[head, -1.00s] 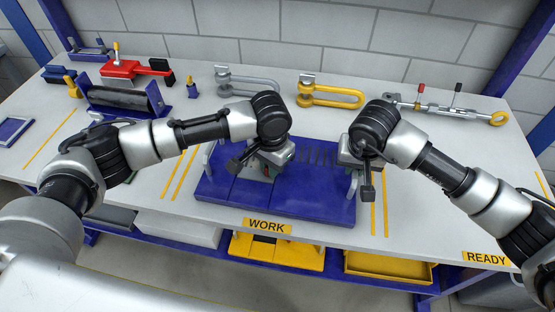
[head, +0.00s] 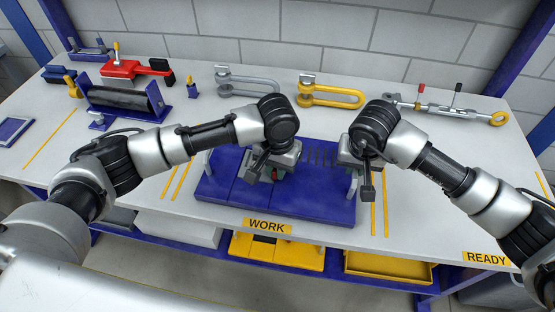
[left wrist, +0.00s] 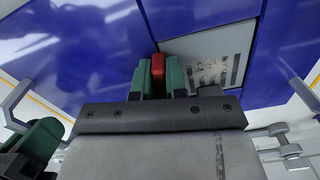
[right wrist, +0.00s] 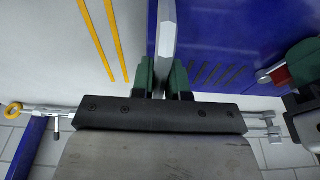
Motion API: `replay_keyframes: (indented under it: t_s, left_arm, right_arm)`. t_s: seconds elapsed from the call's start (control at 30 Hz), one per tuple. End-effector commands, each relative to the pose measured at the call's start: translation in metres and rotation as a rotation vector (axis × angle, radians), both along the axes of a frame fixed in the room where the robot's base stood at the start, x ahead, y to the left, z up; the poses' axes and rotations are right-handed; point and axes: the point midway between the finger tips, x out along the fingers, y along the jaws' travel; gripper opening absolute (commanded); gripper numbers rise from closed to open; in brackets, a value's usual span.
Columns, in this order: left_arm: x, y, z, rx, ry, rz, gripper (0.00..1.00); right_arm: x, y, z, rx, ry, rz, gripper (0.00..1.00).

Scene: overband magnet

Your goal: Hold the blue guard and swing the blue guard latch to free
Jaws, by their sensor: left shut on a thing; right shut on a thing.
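The blue guard (head: 318,205) lies flat above the WORK label in the head view, with a grey upright handle at each side. My right gripper (right wrist: 166,75) is shut on the grey handle (right wrist: 166,30) at the guard's right side. My left gripper (left wrist: 159,75) is shut on a small red grip (left wrist: 157,68), which looks like the latch's handle. It is over the middle of the guard, beside a grey slotted plate (left wrist: 212,55). The latch's pivot and the rest of its arm are hidden by my gripper.
Behind the guard stand a grey shackle (head: 250,82), a yellow shackle (head: 330,93) and a turnbuckle (head: 450,108). A roller on a blue stand (head: 125,102) and a red tool (head: 130,68) are at the back left. The front right of the table is clear.

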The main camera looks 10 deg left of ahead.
Motion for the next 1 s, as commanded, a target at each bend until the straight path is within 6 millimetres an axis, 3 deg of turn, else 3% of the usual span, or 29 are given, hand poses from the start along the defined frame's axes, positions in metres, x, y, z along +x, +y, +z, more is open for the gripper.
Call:
replay_keyframes:
  t_s: [0.37,0.7,1.0]
  left_arm:
    - [0.0,-0.004,0.001,-0.002,-0.002,0.057,0.0]
    - [0.0,-0.021,0.001,-0.002,-0.003,0.354,0.0]
    - [0.0,-0.022,0.001,-0.002,-0.003,0.376,0.0]
  right_arm:
    - [0.0,0.0,0.0,0.0,0.001,0.0,0.0]
    - [0.0,0.0,0.0,0.0,0.001,0.001,0.0]
    - [-0.001,0.0,0.0,0.0,0.002,0.001,0.0]
